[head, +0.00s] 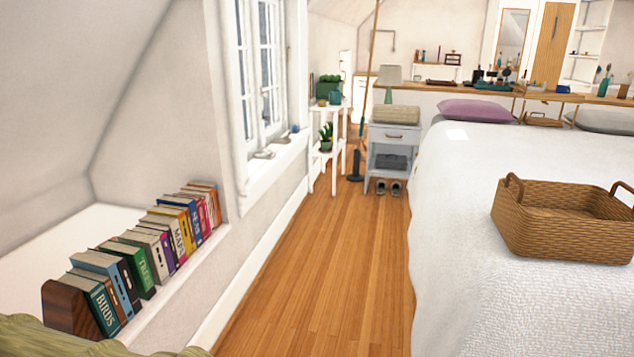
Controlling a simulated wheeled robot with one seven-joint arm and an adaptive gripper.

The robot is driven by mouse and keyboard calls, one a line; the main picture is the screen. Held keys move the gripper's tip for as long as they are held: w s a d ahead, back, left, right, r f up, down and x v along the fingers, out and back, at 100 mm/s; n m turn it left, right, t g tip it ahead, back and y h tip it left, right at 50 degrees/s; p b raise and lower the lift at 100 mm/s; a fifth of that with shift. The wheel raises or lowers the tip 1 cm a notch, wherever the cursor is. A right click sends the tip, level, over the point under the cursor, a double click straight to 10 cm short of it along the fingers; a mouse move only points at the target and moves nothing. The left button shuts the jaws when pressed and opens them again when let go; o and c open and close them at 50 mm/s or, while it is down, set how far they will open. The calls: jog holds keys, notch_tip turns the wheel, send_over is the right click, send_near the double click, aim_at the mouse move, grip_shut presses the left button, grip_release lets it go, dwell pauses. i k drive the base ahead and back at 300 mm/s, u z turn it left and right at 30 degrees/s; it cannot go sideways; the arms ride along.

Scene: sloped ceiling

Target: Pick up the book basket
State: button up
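A brown wicker basket (565,236) with two raised handles sits upright on the white bed (465,260) at the right. Its right end is cut off by the picture edge. No books show in the visible part of its inside. A row of upright books (140,256) stands on the ledge at the left, with a dark wooden bookend at its near end. My gripper is not in view.
A clear strip of wood floor (325,260) runs between the left wall and the bed. A grey nightstand (390,150) with shoes under it and a white plant stand (328,165) stand at its far end. A green cushioned surface (70,342) fills the near left corner.

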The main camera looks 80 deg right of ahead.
aim_at(536, 219)
jog(key=z, duration=4.15)
jog(key=k, duration=0.5)
jog(key=z, duration=1.1)
jog(key=i, duration=0.95)
jog(key=u, duration=1)
